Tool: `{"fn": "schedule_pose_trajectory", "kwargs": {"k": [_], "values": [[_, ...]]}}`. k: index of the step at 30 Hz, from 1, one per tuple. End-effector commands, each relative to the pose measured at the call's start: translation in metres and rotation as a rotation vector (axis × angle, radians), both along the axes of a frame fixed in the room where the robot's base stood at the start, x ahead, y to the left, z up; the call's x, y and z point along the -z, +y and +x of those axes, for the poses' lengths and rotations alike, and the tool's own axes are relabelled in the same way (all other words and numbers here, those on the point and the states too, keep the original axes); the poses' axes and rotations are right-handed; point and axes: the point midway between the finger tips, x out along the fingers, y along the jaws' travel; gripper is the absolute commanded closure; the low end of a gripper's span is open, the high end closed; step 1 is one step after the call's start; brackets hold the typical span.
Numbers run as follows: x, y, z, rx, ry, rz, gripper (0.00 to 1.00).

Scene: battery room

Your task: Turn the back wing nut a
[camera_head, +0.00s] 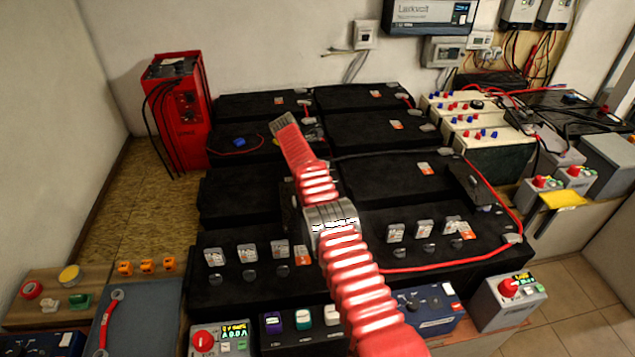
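My gripper (283,124) is the grey end of my red ribbed arm. It is over the back left black batteries, pointing away from the camera. Its fingers are too small to tell open from shut, and I cannot see anything held. No wing nut can be made out clearly. A small blue piece (240,142) sits on the back left battery (221,139), left of my gripper, with a red cable beside it. My arm hides part of the middle batteries.
A red charger (177,112) with black cables stands at the back left. White-topped batteries (465,122) with red and blue caps stand right. A red cable (478,177) loops round the right-hand batteries. Meters and small boxes line the front. Bare brown board (150,215) lies left.

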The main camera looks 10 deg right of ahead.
Motion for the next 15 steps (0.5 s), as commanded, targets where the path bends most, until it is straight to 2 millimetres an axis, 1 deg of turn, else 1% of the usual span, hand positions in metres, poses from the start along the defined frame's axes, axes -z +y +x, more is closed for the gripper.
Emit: {"fn": "schedule_pose_trajectory", "kwargs": {"k": [1,14,15], "values": [[-0.0009,0.0004,0.0023,0.004,-0.01,0.001,1.0],[-0.0009,0.0002,0.0001,0.018,-0.006,0.002,1.0],[-0.0009,0.0002,0.0001,0.018,-0.006,0.002,0.89]]}}
